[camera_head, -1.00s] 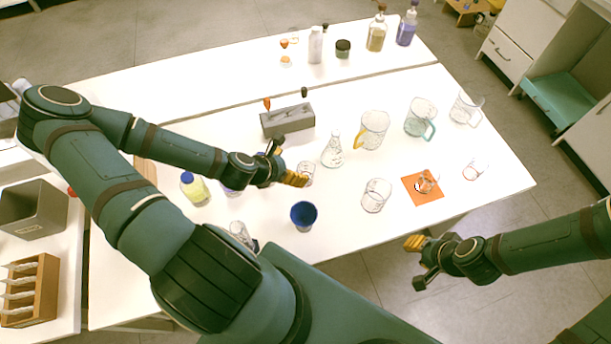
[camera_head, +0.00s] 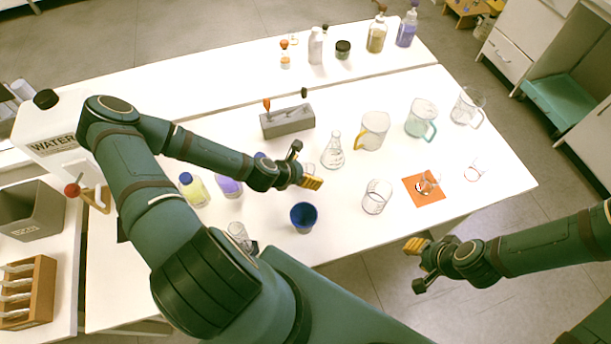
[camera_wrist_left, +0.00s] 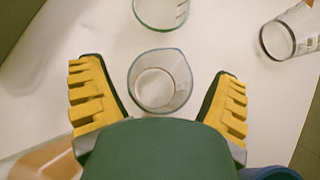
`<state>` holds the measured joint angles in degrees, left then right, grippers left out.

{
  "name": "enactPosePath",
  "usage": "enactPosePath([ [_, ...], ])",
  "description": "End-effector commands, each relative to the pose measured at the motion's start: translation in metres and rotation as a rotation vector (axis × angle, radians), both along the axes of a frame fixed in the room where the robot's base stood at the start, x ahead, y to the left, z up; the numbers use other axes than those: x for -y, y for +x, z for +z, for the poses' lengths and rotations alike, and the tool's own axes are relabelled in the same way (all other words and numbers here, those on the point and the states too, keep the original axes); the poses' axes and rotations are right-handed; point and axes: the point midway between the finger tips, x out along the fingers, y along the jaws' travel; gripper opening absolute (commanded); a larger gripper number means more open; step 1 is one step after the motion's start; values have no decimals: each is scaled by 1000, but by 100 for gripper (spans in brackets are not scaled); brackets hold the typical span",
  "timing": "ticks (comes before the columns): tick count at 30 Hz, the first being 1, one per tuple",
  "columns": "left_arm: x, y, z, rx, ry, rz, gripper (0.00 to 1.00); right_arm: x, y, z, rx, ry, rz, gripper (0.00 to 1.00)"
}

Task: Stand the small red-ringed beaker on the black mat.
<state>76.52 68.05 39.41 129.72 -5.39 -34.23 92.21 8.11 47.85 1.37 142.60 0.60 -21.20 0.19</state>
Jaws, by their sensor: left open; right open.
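A small clear beaker with a red ring (camera_head: 474,171) stands near the right end of the table. My left gripper (camera_head: 311,176) is open over the middle of the table; it mostly hides a small clear glass there. In the left wrist view that glass beaker (camera_wrist_left: 161,80) stands between the open, spread fingers (camera_wrist_left: 160,100), apart from both; its ring colour is unclear. My right gripper (camera_head: 415,266) is open and empty, off the table's front edge. A dark patch (camera_head: 122,228) left of my arm may be the black mat, mostly hidden.
An orange mat (camera_head: 436,199) holds another glass. A beaker (camera_head: 377,197), blue cup (camera_head: 303,218), flask (camera_head: 333,152) and mugs (camera_head: 374,130) stand around. A grey holder (camera_head: 287,122) is behind; a white water container (camera_head: 50,130) is left.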

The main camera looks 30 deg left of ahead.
Motion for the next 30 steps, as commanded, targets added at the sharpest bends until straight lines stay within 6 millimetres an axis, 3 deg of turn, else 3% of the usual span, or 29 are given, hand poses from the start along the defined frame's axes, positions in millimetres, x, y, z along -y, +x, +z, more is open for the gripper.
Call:
enactPosePath([
  [3, 0, 0, 0, 0, 0, 0, 87, 0, 0, 0, 0, 0, 0, 34],
  [9, 0, 0, 0, 0, 0, 0, 17, 0, 0, 0, 0, 0, 0, 34],
  [11, 0, 0, 0, 0, 0, 0, 16, 0, 0, 0, 0, 0, 0, 34],
  [12, 0, 0, 0, 0, 0, 0, 10, 0, 0, 0, 0, 0, 0, 34],
  [20, 0, 0, 5, 1, 0, -1, 10, 0, 0, 1, 0, 0, 0, 34],
  [30, -1, 0, 65, 2, 3, -2, 10, 0, 0, 12, 0, 2, 0, 34],
])
